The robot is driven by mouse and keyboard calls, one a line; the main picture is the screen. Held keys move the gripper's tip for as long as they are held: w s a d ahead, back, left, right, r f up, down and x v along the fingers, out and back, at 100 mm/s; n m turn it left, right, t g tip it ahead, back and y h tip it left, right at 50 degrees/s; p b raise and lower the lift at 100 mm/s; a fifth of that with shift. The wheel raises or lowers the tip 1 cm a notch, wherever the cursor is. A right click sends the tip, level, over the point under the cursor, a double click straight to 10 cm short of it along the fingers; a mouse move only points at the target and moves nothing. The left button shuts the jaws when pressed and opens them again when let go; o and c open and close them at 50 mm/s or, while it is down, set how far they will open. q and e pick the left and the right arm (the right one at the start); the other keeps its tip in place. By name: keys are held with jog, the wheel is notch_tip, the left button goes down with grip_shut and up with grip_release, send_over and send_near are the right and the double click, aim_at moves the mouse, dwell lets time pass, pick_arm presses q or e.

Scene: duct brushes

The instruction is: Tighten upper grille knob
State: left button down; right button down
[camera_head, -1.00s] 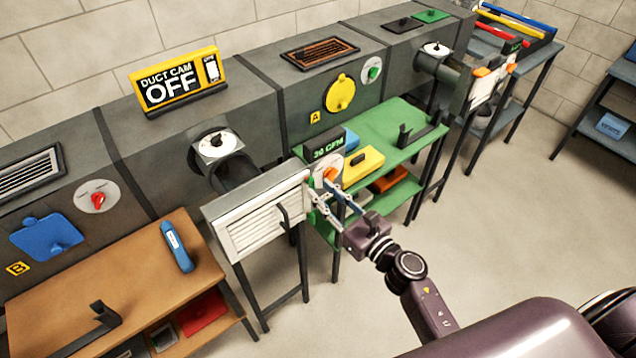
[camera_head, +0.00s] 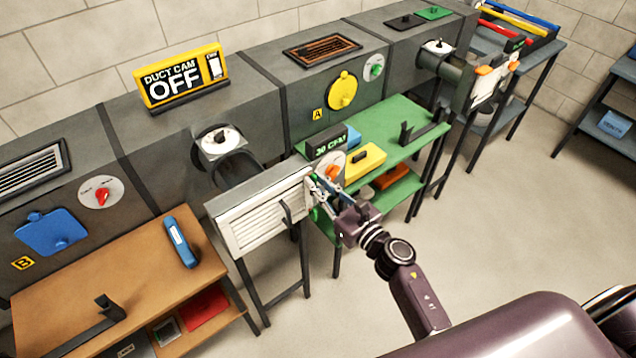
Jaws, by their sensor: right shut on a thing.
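The white louvred grille (camera_head: 262,218) stands on a dark stand in front of the duct, with a black handle on its front. My right gripper (camera_head: 316,187) is at the upper right end of the grille. Its fingers are shut on the upper grille knob, which they almost wholly hide. A small green piece (camera_head: 316,214) shows below the fingers at the lower right end of the grille. My left gripper is not in view.
An airflow meter (camera_head: 327,145) with an orange-knobbed dial stands close behind the fingers. A green table (camera_head: 400,125) with a yellow box (camera_head: 366,160) is behind, and a brown table (camera_head: 140,265) is at left. The floor at right is clear.

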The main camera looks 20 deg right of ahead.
jog(key=shift+m, duration=0.4)
jog(key=m, duration=0.3)
jog(key=shift+d+m, duration=0.1)
jog(key=shift+m, duration=0.2)
jog(key=m, duration=0.4)
jog(key=shift+m, duration=0.3)
jog(key=m+p, duration=0.1)
jog(key=m, duration=0.7)
jog(key=m+p, duration=0.1)
jog(key=m, duration=0.8)
jog(key=f+m+p, duration=0.1)
jog(key=m, duration=0.8)
jog(key=shift+p, duration=0.3)
jog(key=c, duration=2.1)
grip_release()
